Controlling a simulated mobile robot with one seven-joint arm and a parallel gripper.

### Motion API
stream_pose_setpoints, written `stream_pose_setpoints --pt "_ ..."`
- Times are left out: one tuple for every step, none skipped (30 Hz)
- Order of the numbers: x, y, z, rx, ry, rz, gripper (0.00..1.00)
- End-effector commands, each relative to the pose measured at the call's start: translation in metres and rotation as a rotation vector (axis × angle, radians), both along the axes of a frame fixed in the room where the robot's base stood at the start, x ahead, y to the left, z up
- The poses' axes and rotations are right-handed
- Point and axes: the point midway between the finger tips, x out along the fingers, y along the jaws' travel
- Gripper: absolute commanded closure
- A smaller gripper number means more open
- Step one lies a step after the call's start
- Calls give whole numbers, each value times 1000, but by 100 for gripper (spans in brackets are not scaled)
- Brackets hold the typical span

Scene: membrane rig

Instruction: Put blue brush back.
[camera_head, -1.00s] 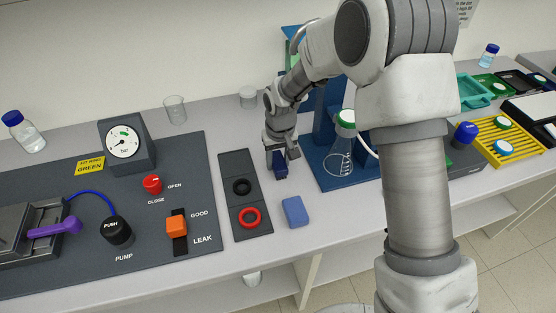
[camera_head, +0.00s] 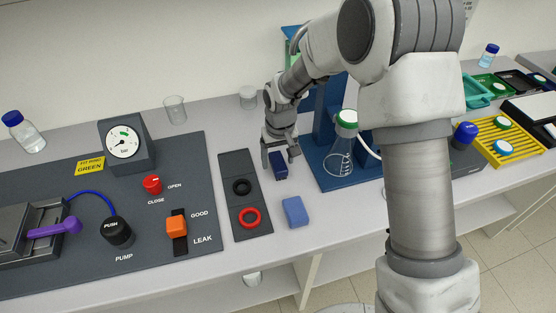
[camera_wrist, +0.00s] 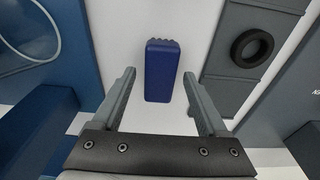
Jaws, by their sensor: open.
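A dark blue block with a ridged end, seemingly the blue brush (camera_head: 278,165), lies on the grey bench between the dark ring mat and the blue stand. In the wrist view the brush (camera_wrist: 162,70) lies ahead of and between my fingers, with a gap on each side. My gripper (camera_head: 280,160) is open and empty around or just above the brush; its fingers (camera_wrist: 160,95) do not touch it.
A dark mat (camera_head: 254,203) with a black ring and a red ring lies to the left. A lighter blue block (camera_head: 295,211) lies in front. The blue stand (camera_head: 327,167) with a flask (camera_head: 340,158) is close on the right.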

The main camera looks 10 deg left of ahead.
Motion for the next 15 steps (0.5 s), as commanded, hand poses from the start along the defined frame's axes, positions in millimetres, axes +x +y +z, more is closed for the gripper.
stream_pose_setpoints --pt "0 0 11 2 -4 0 24" --pt "-1 0 17 2 -4 -1 24" --pt "-2 -1 26 2 -4 -1 24" --pt "-2 -1 32 3 -5 -2 24" --pt "-3 -2 40 3 -5 -2 24" --pt "-4 -2 48 3 -5 -2 24" --pt "-5 -3 55 3 -5 -2 24" --pt "-6 -3 61 2 -4 -1 24" --pt "-6 -4 70 1 -5 -1 24" --pt "-7 -4 75 1 -5 -1 24" --pt "-8 -4 81 1 -5 -1 24" --pt "-9 -5 87 2 -4 -1 24" --pt "-9 -5 92 2 -4 -1 24" --pt "-10 -5 95 2 -4 -1 24" --pt "-10 -5 100 1 -3 -1 24"
